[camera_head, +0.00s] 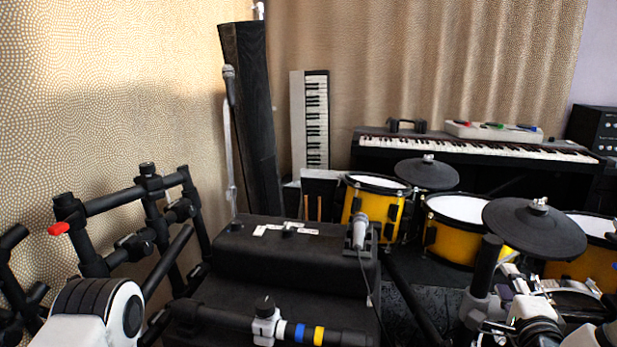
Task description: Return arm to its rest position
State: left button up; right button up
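My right gripper (525,289) shows at the lower right, in front of the yellow drums and just below the large black cymbal pad. Its silver and black parts overlap the drum hardware behind, so I cannot make out whether its fingers are apart or closed. I see nothing clearly held in it. A white and black link of my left arm (97,312) comes in at the lower left. My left gripper is not in view.
A black drum rack (120,200) stands at left. A black case (290,262) with a microphone (361,228) is in the middle. A cymbal pad (533,228) and yellow drums (455,243) crowd the right. A keyboard (480,148) stands behind.

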jog(key=s+a+f+n+g+y, duration=0.1)
jog(key=s+a+f+n+g, duration=0.25)
jog(key=f, duration=0.65)
jog(key=s+a+f+n+g+y+p, duration=0.1)
jog(key=s+a+f+n+g+y, duration=0.3)
jog(key=f, duration=0.6)
jog(key=s+a+f+n+g+h, duration=0.15)
jog(key=s+f, duration=0.35)
jog(key=f, duration=0.5)
jog(key=s+a+f+n+g, duration=0.2)
jog(key=s+f+n+g, duration=0.25)
jog(key=s, duration=0.45)
jog(key=s+a+f+n+g, duration=0.1)
jog(key=s+f+n+g, duration=0.35)
jog(key=s, duration=0.45)
pick_arm(q)
notch_tip(320, 180, up, 40)
jog(key=p, duration=3.8)
jog(key=shift+d+f, duration=0.15)
jog(key=shift+d, duration=0.15)
pick_arm(e)
notch_tip(320, 180, up, 39)
jog(key=n, duration=0.2)
jog(key=shift+a+t, duration=0.15)
jog(key=shift+t, duration=0.25)
jog(key=shift+s+y, duration=0.15)
jog(key=shift+y, duration=0.1)
